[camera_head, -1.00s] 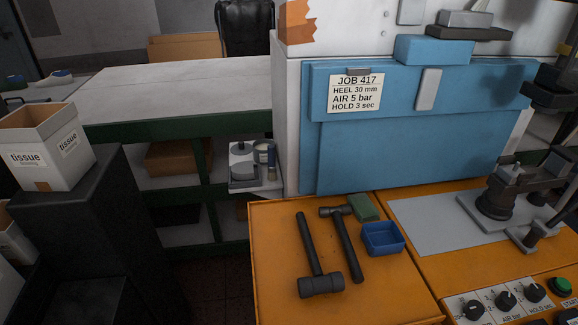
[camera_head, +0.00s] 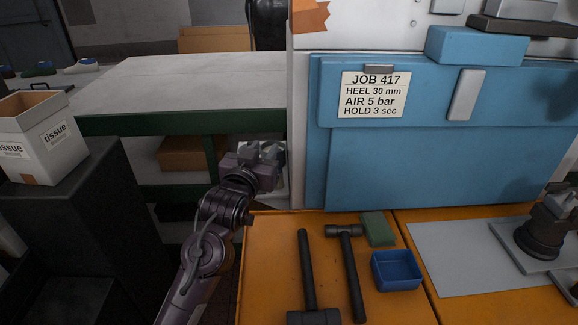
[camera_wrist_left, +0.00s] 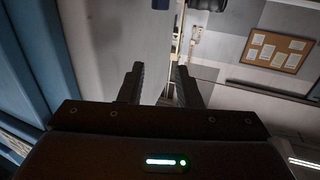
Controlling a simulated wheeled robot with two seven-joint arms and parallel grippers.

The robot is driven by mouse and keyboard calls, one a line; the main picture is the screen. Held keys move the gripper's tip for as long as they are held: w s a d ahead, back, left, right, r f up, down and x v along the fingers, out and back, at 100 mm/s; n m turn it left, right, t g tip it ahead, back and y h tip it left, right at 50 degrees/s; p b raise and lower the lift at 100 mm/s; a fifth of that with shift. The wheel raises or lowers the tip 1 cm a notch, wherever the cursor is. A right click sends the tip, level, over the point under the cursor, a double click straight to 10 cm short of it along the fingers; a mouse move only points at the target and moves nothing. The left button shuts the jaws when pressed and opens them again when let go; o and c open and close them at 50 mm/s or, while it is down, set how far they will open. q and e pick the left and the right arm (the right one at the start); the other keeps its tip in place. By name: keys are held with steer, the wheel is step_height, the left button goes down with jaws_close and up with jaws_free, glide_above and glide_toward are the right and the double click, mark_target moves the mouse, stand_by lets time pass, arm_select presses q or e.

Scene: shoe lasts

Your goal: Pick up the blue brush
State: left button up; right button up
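I cannot make out the blue brush now in either view. My left gripper (camera_head: 252,165) is at the gap between the white workbench and the blue machine, in front of the small pale tray where a slim blue-tipped item stood beside a jar. The gripper and arm hide most of that spot. In the left wrist view, the two fingers of this gripper (camera_wrist_left: 160,72) stand apart with nothing between them. My right gripper is not in view.
The white-topped workbench (camera_head: 185,85) is behind the arm, and the blue machine panel (camera_head: 420,165) is close on the right. The orange table (camera_head: 270,265) holds two hammers (camera_head: 351,270), a green block (camera_head: 378,229) and a blue tray (camera_head: 397,284). A tissue box (camera_head: 40,160) is at left.

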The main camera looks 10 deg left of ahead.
arm_select(q)
step_height(320, 180, down, 7)
steer(key=w, duration=0.7)
steer(key=shift+d+r+p, duration=0.15)
steer(key=shift+d+p, duration=0.15)
steer(key=shift+p, duration=0.1)
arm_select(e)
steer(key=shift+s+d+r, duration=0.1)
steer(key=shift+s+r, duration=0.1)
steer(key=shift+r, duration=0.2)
arm_select(q)
jaws_close()
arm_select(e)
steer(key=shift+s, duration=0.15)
